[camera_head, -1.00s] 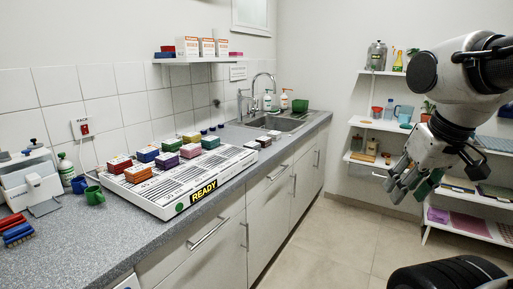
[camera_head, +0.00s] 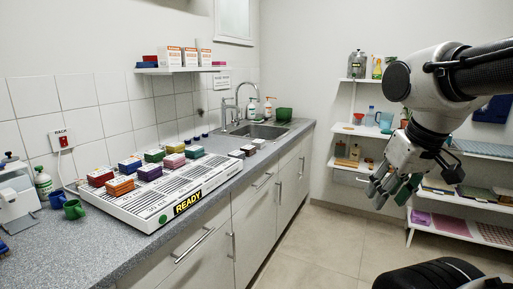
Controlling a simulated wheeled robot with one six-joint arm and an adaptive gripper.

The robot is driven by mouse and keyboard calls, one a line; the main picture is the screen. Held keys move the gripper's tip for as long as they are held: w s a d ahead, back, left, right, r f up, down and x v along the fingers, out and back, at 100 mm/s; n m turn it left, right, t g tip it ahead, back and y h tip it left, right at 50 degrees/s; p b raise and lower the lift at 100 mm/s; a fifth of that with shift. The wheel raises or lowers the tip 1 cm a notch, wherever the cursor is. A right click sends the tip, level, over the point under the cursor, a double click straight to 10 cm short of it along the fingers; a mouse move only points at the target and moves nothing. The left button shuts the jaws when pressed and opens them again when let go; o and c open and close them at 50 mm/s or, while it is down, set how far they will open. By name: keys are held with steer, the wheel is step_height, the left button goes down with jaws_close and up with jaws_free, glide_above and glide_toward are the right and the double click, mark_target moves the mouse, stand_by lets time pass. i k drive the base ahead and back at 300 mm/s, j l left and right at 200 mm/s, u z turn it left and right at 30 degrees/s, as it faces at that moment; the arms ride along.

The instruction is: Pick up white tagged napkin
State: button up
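I cannot make out a white tagged napkin in this view. Folded cloths or flat items lie on the right-hand shelves, among them a pink one (camera_head: 449,223) low down, but none shows a readable tag. My gripper (camera_head: 391,190) hangs in the air in front of those shelves, pointing down. Its fingers look spread, with nothing visible between them. My gripper and arm hide part of the shelves.
A counter (camera_head: 110,248) with a sink (camera_head: 255,131) runs along the left. A white tray marked READY (camera_head: 150,218) holds several coloured blocks. A wall shelf (camera_head: 185,70) carries boxes. Bottles and a blue pitcher (camera_head: 384,121) stand on the right shelves. The floor (camera_head: 315,245) between is clear.

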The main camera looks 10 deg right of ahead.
mark_target(260, 143)
steer(key=i+l+u, duration=0.15)
steer(key=i+l, duration=0.15)
steer(key=i+l+u, duration=0.1)
steer(key=i+l, duration=0.25)
steer(key=i+l+u, duration=0.15)
steer(key=i+l, duration=0.2)
steer(key=i+l+u, duration=0.15)
steer(key=i+l, duration=0.15)
steer(key=i+l+u, duration=0.15)
steer(key=l, duration=0.4)
steer(key=i+l+u, duration=0.1)
steer(key=i+l, duration=0.3)
steer(key=i+l+u, duration=0.15)
steer(key=l, duration=0.4)
steer(key=i+l+u, duration=0.15)
steer(key=l, duration=0.35)
steer(key=i, duration=0.1)
